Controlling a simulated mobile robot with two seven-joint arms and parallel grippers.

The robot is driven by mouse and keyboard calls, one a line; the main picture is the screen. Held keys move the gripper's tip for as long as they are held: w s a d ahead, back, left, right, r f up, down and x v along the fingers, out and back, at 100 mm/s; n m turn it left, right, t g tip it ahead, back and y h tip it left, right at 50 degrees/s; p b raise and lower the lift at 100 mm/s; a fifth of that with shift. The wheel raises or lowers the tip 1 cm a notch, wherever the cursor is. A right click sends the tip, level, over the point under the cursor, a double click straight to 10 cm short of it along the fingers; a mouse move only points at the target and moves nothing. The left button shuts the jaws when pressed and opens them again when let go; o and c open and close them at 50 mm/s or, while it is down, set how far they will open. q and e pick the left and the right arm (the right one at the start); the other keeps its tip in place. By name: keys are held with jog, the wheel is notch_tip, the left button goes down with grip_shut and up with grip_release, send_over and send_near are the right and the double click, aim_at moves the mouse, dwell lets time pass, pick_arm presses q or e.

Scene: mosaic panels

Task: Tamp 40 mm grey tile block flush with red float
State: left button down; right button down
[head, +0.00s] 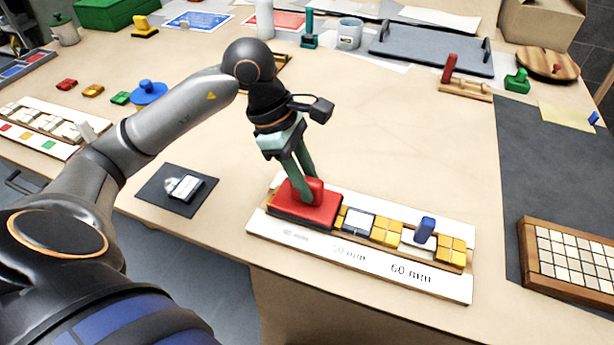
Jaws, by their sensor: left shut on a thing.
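My left gripper (306,188) is shut on the handle of the red float (300,210). The float lies over the left end of a white panel (375,265) with a wooden tray of tile blocks and printed size labels, and the left label is only faintly readable. The float hides what is under it, so I cannot see a 40 mm grey tile block there or whether the float touches one. A pale grey-white block (358,221) sits just right of the float, beside yellow blocks (386,233). My right gripper is not in view.
A blue peg-like piece (425,229) stands among the blocks at the right. A dark mat (176,191) with a small pale item lies left of the panel. A wooden tray of pale tiles (570,260) sits at the right. The table behind the panel is mostly clear.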

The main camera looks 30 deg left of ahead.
pick_arm(q)
jog(key=shift+r+p, duration=2.15)
jog(key=shift+r, duration=1.3)
